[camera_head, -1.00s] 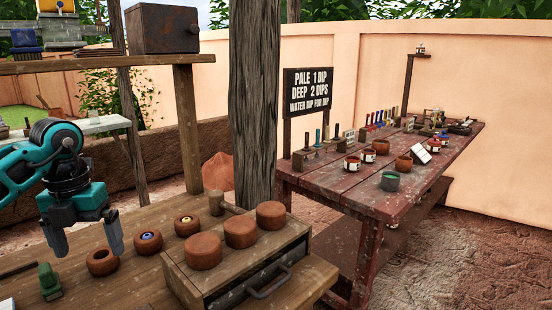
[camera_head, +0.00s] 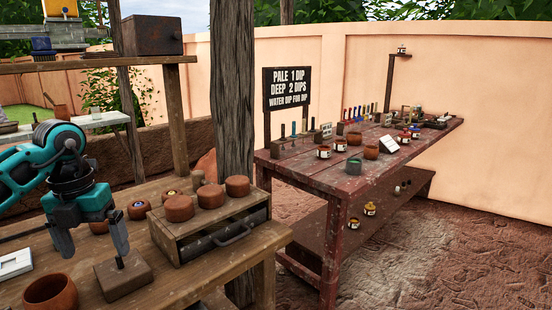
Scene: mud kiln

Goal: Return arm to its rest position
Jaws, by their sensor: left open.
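My left gripper (camera_head: 92,240) hangs over the wooden bench (camera_head: 185,285) at the left, its teal body above two grey fingers that point down. The fingers are spread apart and I see nothing held between them. The right fingertip appears close to a dark peg on a wooden block (camera_head: 124,277); I cannot tell the gap in depth. The teal forearm comes in from the left edge. My right gripper is not in view.
A clay bowl (camera_head: 50,292) and a pale frame (camera_head: 15,263) lie near the gripper. A drawer box (camera_head: 165,237) carries several clay lumps. A shelf post (camera_head: 176,120) and thick trunk (camera_head: 233,110) stand behind. The red table (camera_head: 310,178) is at right, with open ground in front.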

